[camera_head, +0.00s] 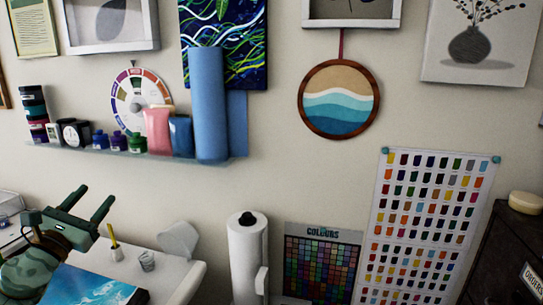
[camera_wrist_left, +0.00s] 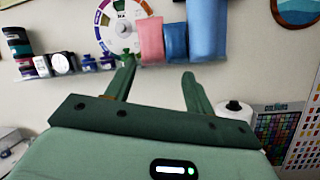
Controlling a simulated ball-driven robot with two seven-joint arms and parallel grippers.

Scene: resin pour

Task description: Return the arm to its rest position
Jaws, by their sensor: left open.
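My left gripper (camera_head: 89,201) is at the lower left of the head view, raised above the white table. Its two green fingers are spread apart with nothing between them. It also shows in the left wrist view (camera_wrist_left: 160,82), where the fingers point toward the wall shelf and are open and empty. My right gripper is in neither view.
A wall shelf (camera_head: 100,151) with jars and rolls hangs above. A paper towel roll (camera_head: 246,262) stands right of the table.

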